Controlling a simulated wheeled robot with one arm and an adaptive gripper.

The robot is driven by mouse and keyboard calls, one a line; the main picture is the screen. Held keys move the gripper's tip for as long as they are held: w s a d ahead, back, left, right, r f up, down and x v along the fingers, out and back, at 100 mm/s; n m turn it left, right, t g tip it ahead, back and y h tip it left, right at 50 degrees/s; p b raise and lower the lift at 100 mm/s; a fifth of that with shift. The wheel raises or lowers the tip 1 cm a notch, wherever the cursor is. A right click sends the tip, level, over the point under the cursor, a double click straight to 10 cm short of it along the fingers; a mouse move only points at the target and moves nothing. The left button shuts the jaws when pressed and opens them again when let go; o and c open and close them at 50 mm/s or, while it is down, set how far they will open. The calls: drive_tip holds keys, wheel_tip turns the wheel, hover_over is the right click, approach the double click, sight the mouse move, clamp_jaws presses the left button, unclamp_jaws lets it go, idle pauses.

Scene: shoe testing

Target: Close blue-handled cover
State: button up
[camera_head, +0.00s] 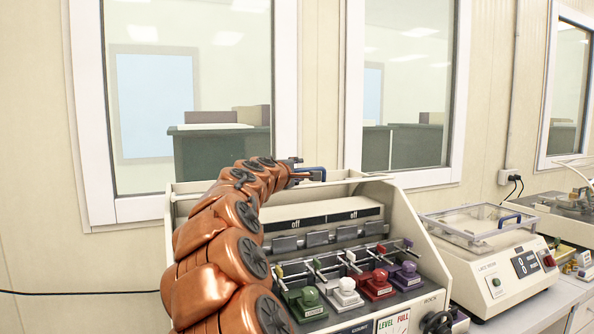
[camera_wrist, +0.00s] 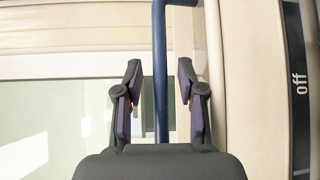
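The cream machine (camera_head: 425,245) stands at the centre, its inside with several coloured shoe-testing units exposed. A blue handle (camera_head: 316,171) shows at its upper rear edge, beside my gripper (camera_head: 297,172). The cover itself is hard to make out; it appears raised. In the wrist view the blue handle (camera_wrist: 160,75) runs as an upright bar between the two fingers of my gripper (camera_wrist: 160,85). The fingers are open, with a gap visible on each side of the bar. In the head view my arm hides the machine's left side.
A white device (camera_head: 497,275) with a clear lid (camera_head: 480,222), which has another blue handle (camera_head: 510,216), stands on the grey bench (camera_head: 540,314) at the right. Windows (camera_head: 185,100) and a beige wall are behind the machine.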

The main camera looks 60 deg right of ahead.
clamp_jaws()
idle(0.3)
idle(0.4)
